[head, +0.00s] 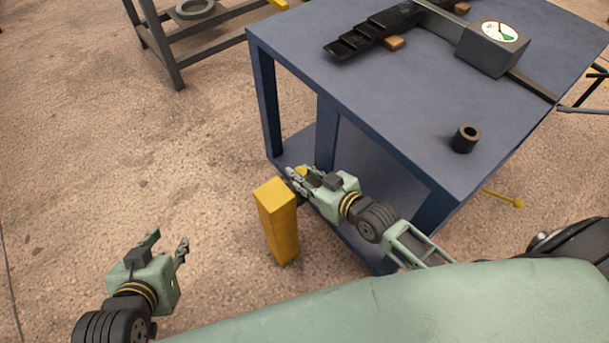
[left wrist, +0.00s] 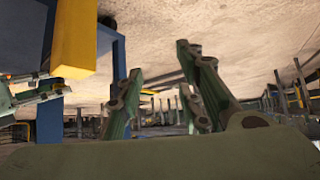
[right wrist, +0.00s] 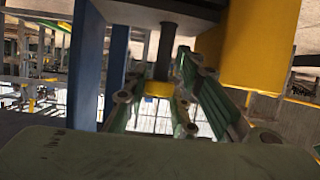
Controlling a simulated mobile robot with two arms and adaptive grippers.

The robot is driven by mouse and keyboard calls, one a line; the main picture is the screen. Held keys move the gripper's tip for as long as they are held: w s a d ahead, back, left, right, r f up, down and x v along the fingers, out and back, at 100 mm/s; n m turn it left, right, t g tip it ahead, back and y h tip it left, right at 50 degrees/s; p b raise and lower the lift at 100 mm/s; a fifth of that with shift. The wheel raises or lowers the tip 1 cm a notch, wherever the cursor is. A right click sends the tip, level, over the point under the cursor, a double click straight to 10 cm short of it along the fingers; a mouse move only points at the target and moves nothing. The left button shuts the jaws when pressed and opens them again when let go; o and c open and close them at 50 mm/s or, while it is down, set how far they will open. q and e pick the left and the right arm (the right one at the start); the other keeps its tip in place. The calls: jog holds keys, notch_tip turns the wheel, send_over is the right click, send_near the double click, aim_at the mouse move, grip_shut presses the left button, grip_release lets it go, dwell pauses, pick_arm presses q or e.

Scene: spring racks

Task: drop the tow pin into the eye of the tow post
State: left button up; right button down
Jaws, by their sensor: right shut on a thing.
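The yellow tow post (head: 280,228) stands upright on the floor beside the blue table. It also shows in the left wrist view (left wrist: 75,40) and right wrist view (right wrist: 262,45). My right gripper (head: 294,177) is at the post's top, on its table side, shut on the tow pin. The pin's yellow head (head: 301,171) shows between the fingers. In the right wrist view, its dark shaft (right wrist: 165,52) runs from the yellow head to a dark plate (right wrist: 172,8) beside the post. The eye is hidden; I cannot tell whether the shaft is inside. My left gripper (head: 168,242) is open and empty.
The blue table (head: 400,105) stands close behind my right gripper. It bears a dark hollow cylinder (head: 465,139), a gauge box (head: 490,48) and a black stepped part (head: 375,29). A grey rack (head: 165,50) stands at the upper left. The floor at left is clear.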

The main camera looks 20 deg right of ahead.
pick_arm(q)
jog(key=shift+w+r, duration=0.15)
pick_arm(e)
jog(key=shift+r, duration=0.1)
pick_arm(q)
jog(key=shift+a, duration=0.1)
pick_arm(e)
jog(key=shift+p, duration=0.3)
pick_arm(q)
jog(key=s+f, duration=0.1)
jog(key=s+f+g, duration=0.1)
jog(key=shift+s+a, duration=0.3)
jog(key=shift+s, duration=0.05)
jog(key=shift+s+a+g, duration=0.15)
jog(key=shift+s+g, duration=0.05)
jog(key=shift+g, duration=0.1)
dwell(0.6)
jog(key=shift+s+a+f+g+y+p, duration=0.15)
jog(key=shift+s+f+g, duration=0.1)
jog(key=shift+s, duration=0.25)
jog(key=shift+s+a+f+g+y+p, duration=0.1)
jog(key=shift+s+a+f+g, duration=0.15)
jog(key=shift+s, duration=0.2)
jog(key=shift+s+a+f+g+y+p, duration=0.15)
jog(key=shift+s+g, duration=0.15)
jog(key=shift+s, duration=0.2)
jog(key=shift+s+f, duration=0.1)
jog(key=shift+s, duration=0.05)
jog(key=shift+d, duration=0.1)
